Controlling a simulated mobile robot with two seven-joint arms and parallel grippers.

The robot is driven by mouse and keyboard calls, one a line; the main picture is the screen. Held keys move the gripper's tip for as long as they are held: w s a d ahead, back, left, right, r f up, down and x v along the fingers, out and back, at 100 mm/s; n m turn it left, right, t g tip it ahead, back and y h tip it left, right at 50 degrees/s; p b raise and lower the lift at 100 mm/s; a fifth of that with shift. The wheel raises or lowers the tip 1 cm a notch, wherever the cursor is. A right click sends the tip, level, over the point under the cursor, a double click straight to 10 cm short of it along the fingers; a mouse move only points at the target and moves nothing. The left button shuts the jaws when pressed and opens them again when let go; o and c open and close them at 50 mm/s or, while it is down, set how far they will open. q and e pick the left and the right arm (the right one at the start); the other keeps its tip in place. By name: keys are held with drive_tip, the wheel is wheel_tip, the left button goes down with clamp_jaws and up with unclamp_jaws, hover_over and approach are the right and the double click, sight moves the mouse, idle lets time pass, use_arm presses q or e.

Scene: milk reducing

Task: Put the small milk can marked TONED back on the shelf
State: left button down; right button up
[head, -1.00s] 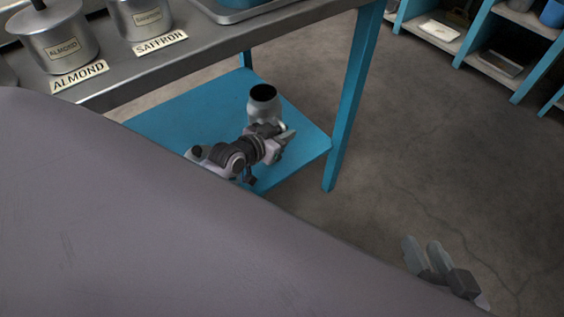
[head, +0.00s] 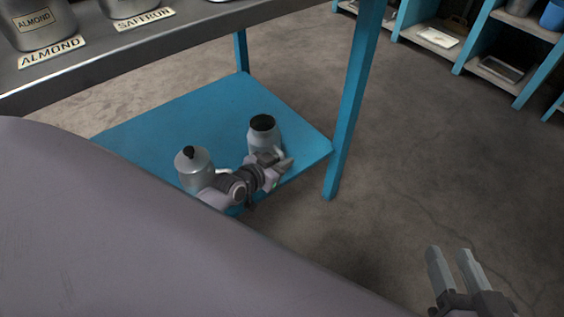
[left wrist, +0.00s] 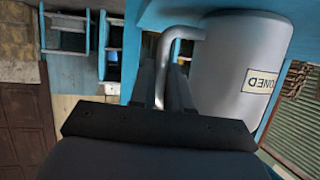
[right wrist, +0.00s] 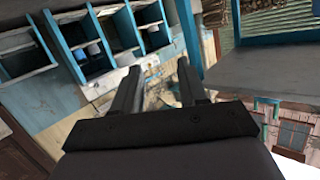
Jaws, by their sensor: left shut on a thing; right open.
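The small grey milk can marked TONED shows in the left wrist view (left wrist: 238,70), with part of its label readable, and in the head view as an open-topped can (head: 264,136). My left gripper (head: 276,166) is shut on its handle (left wrist: 172,45). The can appears upright over the blue lower shelf (head: 225,110) of the table; I cannot tell whether its base touches the shelf. My right gripper (head: 455,262) is open and empty, out over the floor at the lower right.
A lidded can (head: 193,168) stands on the same shelf, left of the held can. A blue table leg (head: 352,105) rises at the shelf's right corner. The metal tabletop (head: 120,55) above holds the ALMOND canister (head: 38,22). Floor at the right is clear.

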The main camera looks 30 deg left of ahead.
use_arm(q)
drive_tip(key=shift+r, duration=0.1)
drive_tip(key=c, duration=1.1)
unclamp_jaws()
drive_tip(key=shift+s+r+p, duration=0.15)
drive_tip(key=shift+s+p, duration=0.15)
drive_tip(key=shift+s, duration=0.05)
drive_tip(key=p+v, duration=0.5)
drive_tip(key=v, duration=0.6)
use_arm(e)
drive_tip(key=shift+w+a+r+m+g+y, duration=0.1)
drive_tip(key=shift+w+a+m+g+y, duration=0.05)
drive_tip(key=shift+a+m+g, duration=0.3)
drive_tip(key=shift+w+a+r+m+g+y, duration=0.15)
drive_tip(key=shift+a+m+g, duration=0.1)
drive_tip(key=shift+a+g, duration=0.3)
use_arm(q)
drive_tip(key=shift+s, duration=0.2)
use_arm(e)
drive_tip(key=shift+s, duration=0.15)
